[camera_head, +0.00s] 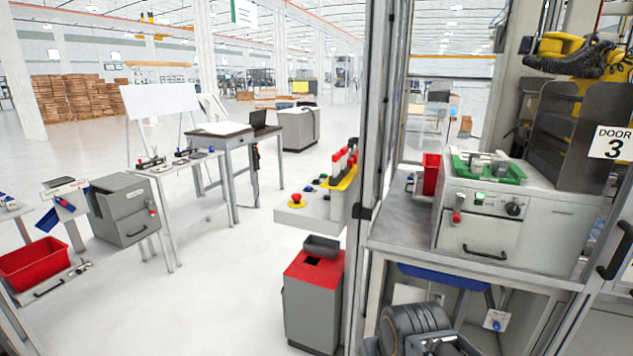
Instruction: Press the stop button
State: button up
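A red mushroom-shaped button (296,198) on a yellow base sits on the near left end of a light grey control panel (318,209), left of the door post. Several smaller coloured buttons and upright red-tipped parts are behind it on the panel. On the grey machine (482,246) at right are a red knob (456,217), a lit green button (479,198) and a black dial (513,209). No label shows which one is the stop button. My gripper's fingers are not in view. Dark grey rounded parts at the bottom edge may be my arm.
A grey bin (312,302) with a red top stands below the panel. A metal door post (372,150) rises between panel and machine. The machine stands on a metal bench (405,232). A door marked 3 is at far right. White floor is open at left centre.

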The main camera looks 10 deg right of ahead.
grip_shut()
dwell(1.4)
